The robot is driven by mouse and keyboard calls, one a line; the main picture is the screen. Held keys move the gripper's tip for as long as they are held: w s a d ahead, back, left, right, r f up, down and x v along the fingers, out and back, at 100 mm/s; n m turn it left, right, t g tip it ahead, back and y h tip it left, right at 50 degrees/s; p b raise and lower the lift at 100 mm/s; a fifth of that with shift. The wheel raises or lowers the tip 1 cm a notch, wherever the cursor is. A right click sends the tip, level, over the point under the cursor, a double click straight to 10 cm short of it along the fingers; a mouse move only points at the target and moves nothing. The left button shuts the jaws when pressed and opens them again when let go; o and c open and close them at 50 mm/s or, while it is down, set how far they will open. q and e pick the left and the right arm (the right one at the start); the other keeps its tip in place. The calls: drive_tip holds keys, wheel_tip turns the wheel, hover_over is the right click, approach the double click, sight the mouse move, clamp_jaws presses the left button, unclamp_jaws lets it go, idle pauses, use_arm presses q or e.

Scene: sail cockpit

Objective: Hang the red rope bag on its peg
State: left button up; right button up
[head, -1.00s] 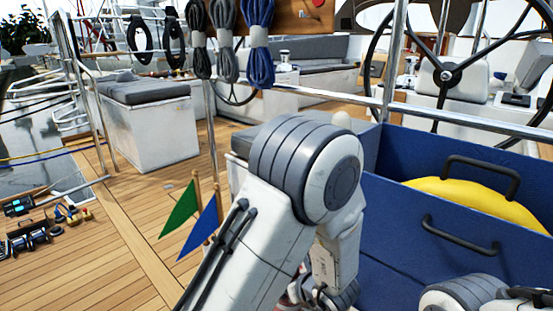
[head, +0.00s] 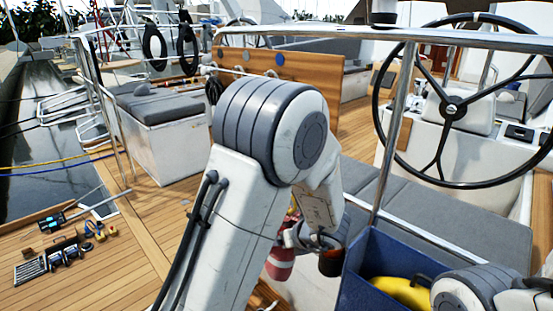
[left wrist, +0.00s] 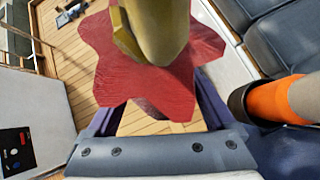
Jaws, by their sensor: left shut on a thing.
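In the left wrist view, a red, star-shaped thing (left wrist: 120,70), perhaps the red rope bag, fills the space between my left gripper's fingers (left wrist: 160,100). A thick mustard-yellow piece (left wrist: 150,25) stands over its middle. My left gripper is shut on this red thing. In the head view, my left arm's bend hides most of the gripper, and a red piece with a pale band (head: 281,262) shows below the wrist. The wooden peg board (head: 325,75) with blue and grey round spots stands far behind; my arm covers part of it. My right gripper is out of view.
A blue bin (head: 375,275) with a yellow thing (head: 400,292) inside stands at lower right. A metal rail (head: 480,40) and steering wheel (head: 450,110) are behind it. Tools (head: 60,255) lie on the left deck. An orange, dark-collared thing (left wrist: 275,100) is close to the gripper.

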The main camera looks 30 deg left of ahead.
use_arm(q)
drive_tip(key=shift+m, duration=0.3)
drive_tip(key=r+p, duration=0.3)
drive_tip(key=r, duration=0.2)
drive_tip(key=a+r+p, duration=0.1)
drive_tip(key=r+p, duration=0.2)
drive_tip(key=r, duration=0.1)
drive_tip(key=w+a+r+p, duration=0.1)
drive_tip(key=r+p, duration=0.2)
drive_tip(key=r, duration=0.2)
drive_tip(key=shift+w+a+r+p, duration=0.1)
drive_tip(key=shift+r+p, duration=0.2)
drive_tip(key=shift+p, duration=0.1)
drive_tip(key=w+d+f+p, duration=0.2)
drive_tip(key=w+d+p, duration=0.1)
drive_tip(key=w, duration=0.6)
drive_tip(key=shift+w+d, duration=0.15)
drive_tip(key=shift+d, duration=0.05)
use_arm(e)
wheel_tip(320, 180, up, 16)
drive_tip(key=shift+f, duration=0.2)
use_arm(q)
drive_tip(key=shift+r, duration=0.1)
drive_tip(key=o, duration=1.5)
